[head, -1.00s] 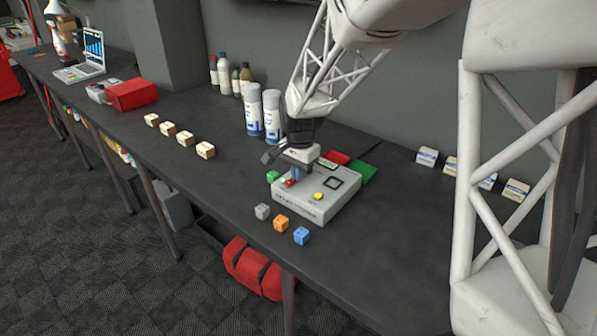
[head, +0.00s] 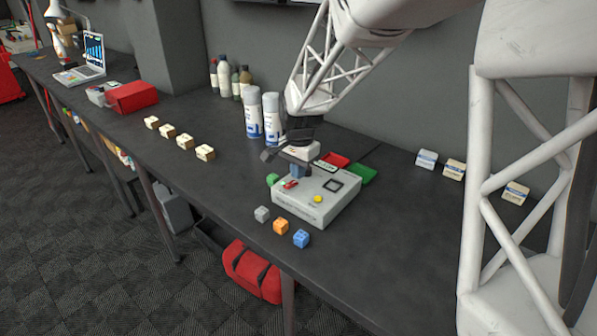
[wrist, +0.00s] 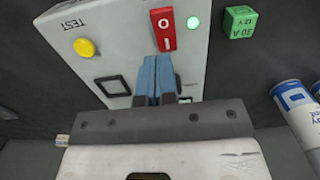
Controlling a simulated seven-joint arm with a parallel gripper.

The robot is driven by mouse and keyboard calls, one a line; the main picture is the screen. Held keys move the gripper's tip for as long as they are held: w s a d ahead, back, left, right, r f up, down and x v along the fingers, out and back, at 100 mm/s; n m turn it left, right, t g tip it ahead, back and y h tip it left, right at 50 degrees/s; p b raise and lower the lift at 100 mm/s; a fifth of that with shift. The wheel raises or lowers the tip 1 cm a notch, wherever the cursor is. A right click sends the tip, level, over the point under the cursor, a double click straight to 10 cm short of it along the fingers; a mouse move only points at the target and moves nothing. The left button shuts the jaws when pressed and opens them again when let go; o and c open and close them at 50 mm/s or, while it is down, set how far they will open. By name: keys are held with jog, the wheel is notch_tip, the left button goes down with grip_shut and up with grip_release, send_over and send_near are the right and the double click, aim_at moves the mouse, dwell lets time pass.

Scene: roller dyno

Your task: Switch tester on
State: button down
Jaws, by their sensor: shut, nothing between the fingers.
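The tester (head: 318,208) is a grey box on the dark bench. Its red rocker switch (wrist: 163,29) shows an O at the end away from my gripper; an I mark shows beside my fingertips. A small green light (wrist: 192,23) glows beside the switch. A yellow button (wrist: 85,47) labelled TEST and a dark square window (wrist: 112,86) are also on the top face. My gripper (wrist: 157,62) is shut and empty, its blue fingers over the switch and hiding part of it. It also shows above the tester in the head view (head: 297,175). I cannot tell whether the fingertips touch the switch.
A green cube (wrist: 241,22) stands beside the tester. Grey, orange (head: 281,226) and blue cubes lie in front. Red and green trays (head: 362,174) are behind it. Tan boxes (head: 205,152) line the left; bench is clear at front right.

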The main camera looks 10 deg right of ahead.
notch_tip(320, 180, up, 14)
jog(key=w+d, duration=0.2)
jog(key=shift+f, duration=0.15)
dwell(0.6)
jog(key=shift+s, duration=0.1)
jog(key=s+d+n+t, duration=0.1)
jog(key=s+d+n, duration=0.1)
jog(key=s, duration=1)
jog(key=s+d+f+n+t, duration=0.1)
jog(key=s+d+n, duration=0.2)
jog(key=s, duration=0.9)
jog(key=s+d+f+n, duration=0.1)
jog(key=s+d+n, duration=0.2)
jog(key=s, duration=0.9)
jog(key=shift+d+f+n+t, duration=0.15)
jog(key=shift+d+n+t, duration=0.05)
jog(key=shift+n+t, duration=0.2)
